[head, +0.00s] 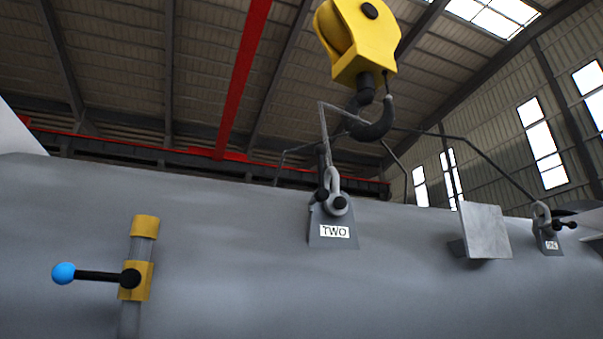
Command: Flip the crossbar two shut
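A grey lug plate (322,232) labelled TWO stands on top of the large grey shell. A light grey shackle (333,181) sits upright on it, with a dark pin or bar (340,203) across its foot. Whether this bar is open or shut cannot be told. A thin grey sling rises from the shackle towards the dark crane hook (376,128). Neither of my grippers is in view.
The grey shell (230,270) fills the lower view. A lever with a blue knob (64,273) sits on a yellow-banded post at left. A bent plate (486,232) and another shackle (541,212) on a lug stand at right. A yellow hook block (365,40) hangs above.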

